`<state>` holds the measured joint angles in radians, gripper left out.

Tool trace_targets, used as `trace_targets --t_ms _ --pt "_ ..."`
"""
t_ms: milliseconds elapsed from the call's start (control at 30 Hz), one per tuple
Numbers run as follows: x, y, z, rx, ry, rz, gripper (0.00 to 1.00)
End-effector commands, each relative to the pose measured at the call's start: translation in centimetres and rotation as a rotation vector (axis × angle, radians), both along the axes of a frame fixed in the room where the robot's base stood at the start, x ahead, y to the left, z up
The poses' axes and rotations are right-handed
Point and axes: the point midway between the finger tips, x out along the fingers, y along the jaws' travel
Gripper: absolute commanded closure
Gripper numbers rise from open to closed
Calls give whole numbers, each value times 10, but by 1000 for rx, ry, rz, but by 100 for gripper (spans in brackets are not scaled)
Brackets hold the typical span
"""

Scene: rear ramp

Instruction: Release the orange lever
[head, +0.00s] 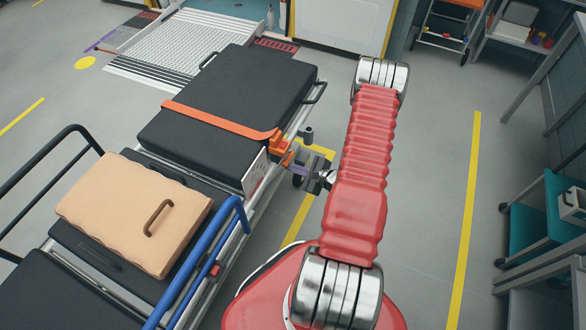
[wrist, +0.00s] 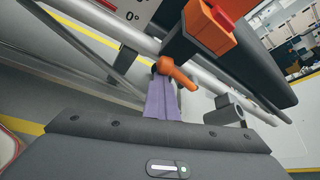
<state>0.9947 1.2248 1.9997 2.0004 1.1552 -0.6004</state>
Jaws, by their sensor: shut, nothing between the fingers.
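The orange lever (wrist: 178,74) shows in the wrist view as a short bent handle below an orange block (wrist: 208,26) on the stretcher's side rail. In the head view the lever (head: 288,159) is small, at the right edge of the stretcher by the end of the orange strap. My gripper (wrist: 162,84) shows its purple-grey fingers shut together, with nothing between them. The fingertips are right at the lever, which partly overlaps them; I cannot tell whether they touch. In the head view my gripper (head: 297,157) reaches the lever from the right.
The stretcher carries a black mattress (head: 228,98) with an orange strap (head: 215,120) across it. A tan backrest pad (head: 130,212) and a blue rail (head: 200,262) are nearer. A ramp (head: 185,45) lies behind. The floor right of my arm is clear up to the carts (head: 540,225).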

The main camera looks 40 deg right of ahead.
Motion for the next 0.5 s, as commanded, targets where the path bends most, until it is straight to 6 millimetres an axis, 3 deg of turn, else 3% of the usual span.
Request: trace_targets --t_ms 167,500 --pt "5 0 -2 -2 -17 14 100" --pt "4 -13 -36 1 -2 7 100"
